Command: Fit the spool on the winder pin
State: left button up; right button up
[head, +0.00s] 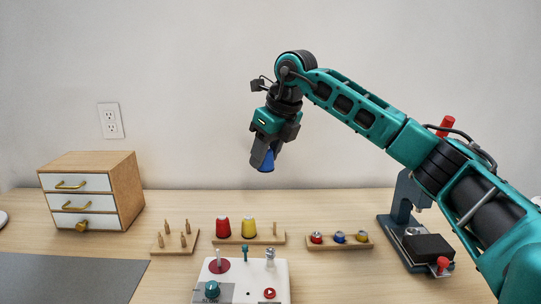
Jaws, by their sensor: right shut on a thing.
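My right gripper (265,152) hangs from the arm that comes in from the right, above the table. It is shut on a blue spool (266,162), partly hidden by the fingers, well above the table and clear of everything. The white winder box (277,281) stands at the front middle. On its top are a thin metal pin (219,254) over a red disc, a short teal post (245,253) and a silver post (270,259); I cannot tell for certain which is the winder pin. My left gripper is not in view.
Behind the winder, a wooden rack (265,239) holds a red spool (223,227), a yellow spool (249,228) and a bare peg. A pegged wooden block (166,247), a bobbin tray (340,247), a small drawer cabinet (122,190) and a blue-grey machine (399,208) stand around it.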

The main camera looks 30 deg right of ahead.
jog(key=s+a+f+n+p, duration=0.1)
jog(key=s+a+f+p, duration=0.1)
jog(key=a, duration=0.3)
jog(key=s+a+f+n+y+p, duration=0.1)
jog(key=s+a+n+p, duration=0.1)
jog(key=a+p, duration=0.1)
jog(key=s+a+f+n+g+p, duration=0.1)
jog(key=s+a+f+n+p, duration=0.1)
jog(key=a, duration=0.4)
jog(key=shift+s+a+f+y+p, duration=0.3)
jog(key=shift+a+y+p, duration=0.1)
jog(key=shift+p, duration=0.15)
jog(key=shift+f+b, duration=0.65)
jog(key=shift+f, duration=0.25)
jog(key=shift+f+b, duration=0.55)
jog(key=shift+f, duration=0.2)
jog(key=shift+f+b, duration=0.3)
jog(key=shift+f, duration=0.2)
